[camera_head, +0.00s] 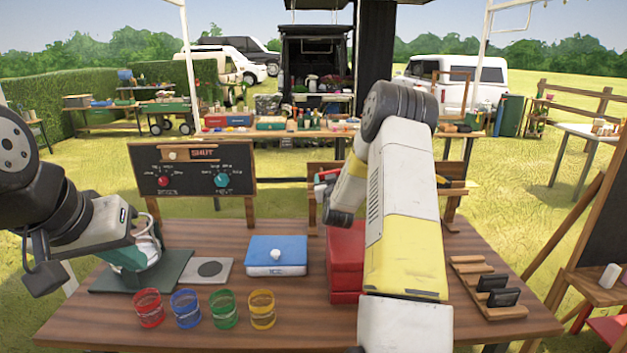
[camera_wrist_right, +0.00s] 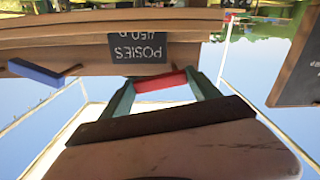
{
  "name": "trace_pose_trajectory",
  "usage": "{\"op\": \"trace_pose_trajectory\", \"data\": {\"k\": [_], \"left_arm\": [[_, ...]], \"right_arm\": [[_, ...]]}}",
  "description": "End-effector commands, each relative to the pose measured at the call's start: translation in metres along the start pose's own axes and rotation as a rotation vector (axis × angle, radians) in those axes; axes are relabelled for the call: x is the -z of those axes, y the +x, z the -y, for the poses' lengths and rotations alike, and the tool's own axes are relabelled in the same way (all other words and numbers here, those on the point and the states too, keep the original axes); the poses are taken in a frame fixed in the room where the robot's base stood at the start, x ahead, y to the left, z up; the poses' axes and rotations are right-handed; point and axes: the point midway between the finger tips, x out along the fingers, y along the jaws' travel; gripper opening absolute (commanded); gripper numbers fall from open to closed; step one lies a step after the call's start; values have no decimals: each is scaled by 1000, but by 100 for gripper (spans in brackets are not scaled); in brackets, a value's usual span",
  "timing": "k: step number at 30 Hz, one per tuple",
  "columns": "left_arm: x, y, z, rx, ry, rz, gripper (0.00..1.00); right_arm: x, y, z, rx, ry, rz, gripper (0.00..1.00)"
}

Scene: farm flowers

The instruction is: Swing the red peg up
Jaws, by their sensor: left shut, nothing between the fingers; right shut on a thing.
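The red peg (camera_wrist_right: 160,82) lies crosswise between the teal fingers of my right gripper (camera_wrist_right: 160,79) in the right wrist view, and the gripper is shut on it. In the head view a small red piece (camera_head: 328,174), which looks like the peg, shows at the wooden rack (camera_head: 456,190); my right arm hides much of that area. My left gripper (camera_head: 150,243) is shut and empty, low over the dark green board at the table's left.
A blue peg (camera_wrist_right: 36,73) and a dark POSIES sign (camera_wrist_right: 152,47) show in the wrist view. On the table are a blue-and-white box (camera_head: 276,262), red boxes (camera_head: 345,250), several coloured cups (camera_head: 187,310) and a wooden stand (camera_head: 505,312). A control board (camera_head: 193,168) stands behind.

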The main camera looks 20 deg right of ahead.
Motion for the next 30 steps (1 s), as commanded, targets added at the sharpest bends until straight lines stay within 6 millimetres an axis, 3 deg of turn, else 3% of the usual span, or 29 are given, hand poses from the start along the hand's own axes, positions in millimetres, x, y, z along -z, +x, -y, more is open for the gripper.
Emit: {"op": "trace_pose_trajectory", "data": {"k": [30], "left_arm": [[0,0,0,0,0,0,0]], "right_arm": [[24,0,12,1,-966,-3,30]]}}
